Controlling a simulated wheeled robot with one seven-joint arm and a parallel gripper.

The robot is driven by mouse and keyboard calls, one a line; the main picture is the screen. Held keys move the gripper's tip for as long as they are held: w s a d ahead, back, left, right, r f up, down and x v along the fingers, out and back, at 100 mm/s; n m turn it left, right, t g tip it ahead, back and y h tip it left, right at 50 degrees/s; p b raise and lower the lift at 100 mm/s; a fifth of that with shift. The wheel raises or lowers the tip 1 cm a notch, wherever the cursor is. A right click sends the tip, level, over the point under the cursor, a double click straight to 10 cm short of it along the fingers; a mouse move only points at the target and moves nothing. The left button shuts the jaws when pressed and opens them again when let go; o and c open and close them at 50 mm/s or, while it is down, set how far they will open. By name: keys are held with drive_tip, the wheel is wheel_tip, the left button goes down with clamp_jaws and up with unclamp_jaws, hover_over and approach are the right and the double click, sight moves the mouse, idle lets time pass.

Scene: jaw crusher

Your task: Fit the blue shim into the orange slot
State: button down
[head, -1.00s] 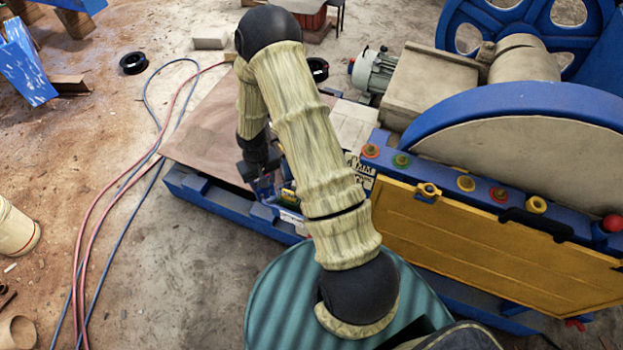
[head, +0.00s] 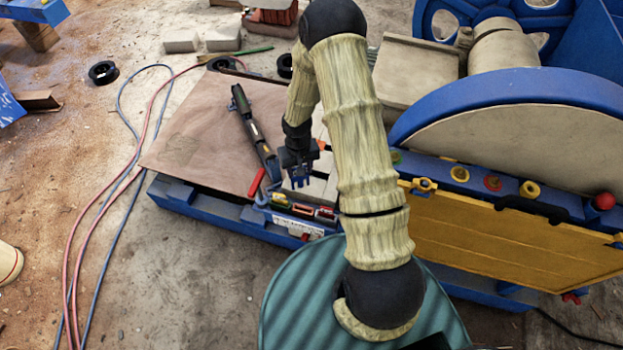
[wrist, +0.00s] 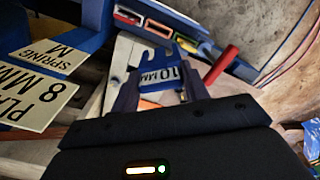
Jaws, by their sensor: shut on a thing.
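The blue shim (wrist: 158,73), a notched plate marked 10 MM, is between the fingers of my gripper (wrist: 157,88) in the wrist view. In the head view my gripper (head: 298,160) is shut on the shim (head: 302,181) and points down, just behind the row of coloured slots. The orange slot (wrist: 158,27) appears to be the middle one of that row, between a red slot (wrist: 128,16) and a yellow-green one (wrist: 187,42). In the head view the orange slot (head: 303,210) is small. The shim looks apart from the slots.
A red bar (wrist: 222,68) stands close beside the shim in the wrist view. Pale plates marked 8 MM (wrist: 38,96) and SPRING lie at left there. A black-handled tool (head: 250,125) lies on the brown board (head: 195,135). The yellow panel (head: 490,245) flanks my arm at right.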

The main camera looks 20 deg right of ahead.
sight(301, 182)
drive_tip(key=shift+d, duration=0.15)
drive_tip(key=shift+f+m+b, duration=0.3)
drive_tip(key=shift+f+b, duration=0.15)
drive_tip(key=shift+b, duration=0.15)
wheel_tip(301, 182, down, 6)
drive_tip(key=m+b, duration=0.4)
drive_tip(key=b, duration=0.4)
drive_tip(key=shift+r+m, duration=0.15)
drive_tip(key=shift+m, duration=0.15)
drive_tip(key=shift+f+m+b, duration=0.6)
drive_tip(key=shift+m+b, duration=0.1)
drive_tip(key=shift+b, duration=0.55)
drive_tip(key=shift+f+m, duration=0.1)
drive_tip(key=shift+m, duration=0.2)
